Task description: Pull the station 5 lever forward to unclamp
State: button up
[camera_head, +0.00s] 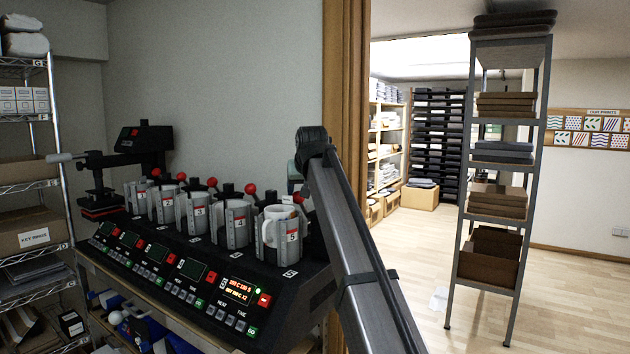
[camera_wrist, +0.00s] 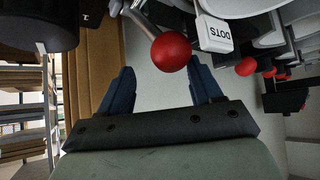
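The station 5 mug clamp (camera_head: 283,238) is the nearest of the row on the black press, at its right end. In the wrist view a large red ball (camera_wrist: 171,52) on a metal rod, apparently the same one, shows between and just beyond the fingertips of my gripper (camera_wrist: 161,70). The blue fingers are apart and empty. I cannot tell whether they touch the ball. In the head view my arm hides the fingers.
The other stations, with mugs and red-ball levers (camera_head: 251,188), run away to the left. The station 5 display (camera_head: 240,288) is lit. A wooden door frame (camera_head: 346,80) stands behind my arm. A shelf rack (camera_head: 500,155) is right.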

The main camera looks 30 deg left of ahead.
jog(key=shift+s+d+r, duration=0.15)
jog(key=shift+r, duration=0.75)
jog(key=shift+s+d+r, duration=0.15)
jog(key=shift+r, duration=0.8)
jog(key=shift+s+d+r, duration=0.15)
jog(key=shift+r, duration=0.75)
jog(key=v, duration=0.6)
